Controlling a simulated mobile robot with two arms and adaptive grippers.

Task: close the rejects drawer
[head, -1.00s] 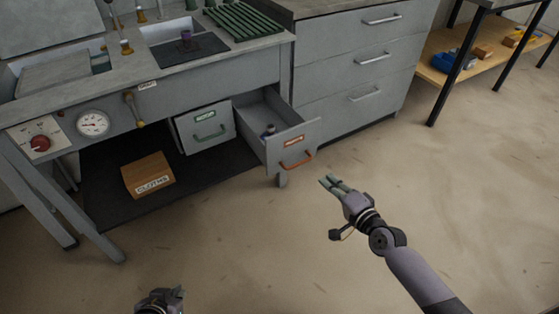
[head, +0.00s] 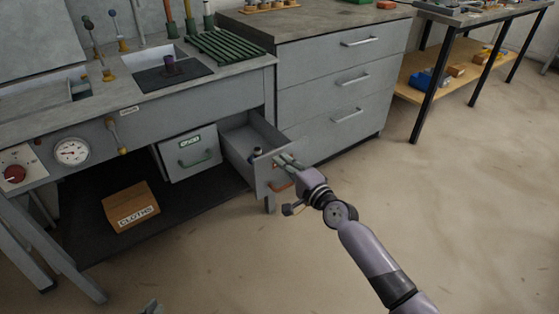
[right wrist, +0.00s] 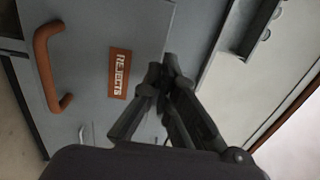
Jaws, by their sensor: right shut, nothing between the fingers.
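The rejects drawer (head: 264,172) stands pulled open under the grey bench, with a small dark object (head: 256,153) inside. Its front has an orange handle (head: 281,186), and the right wrist view shows the handle (right wrist: 48,68) beside an orange REJECTS label (right wrist: 120,74). My right gripper (head: 284,160) is shut and empty at the drawer front, near the upper right part. In the right wrist view its fingertips (right wrist: 166,76) lie just right of the label; I cannot tell whether they touch the panel. My left gripper (head: 152,307) barely shows at the bottom edge; its fingers cannot be read.
A cardboard CLOTHS box (head: 130,206) sits on the dark mat below. A grey cabinet (head: 340,100) with several shut drawers stands to the right. The floor in front is clear.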

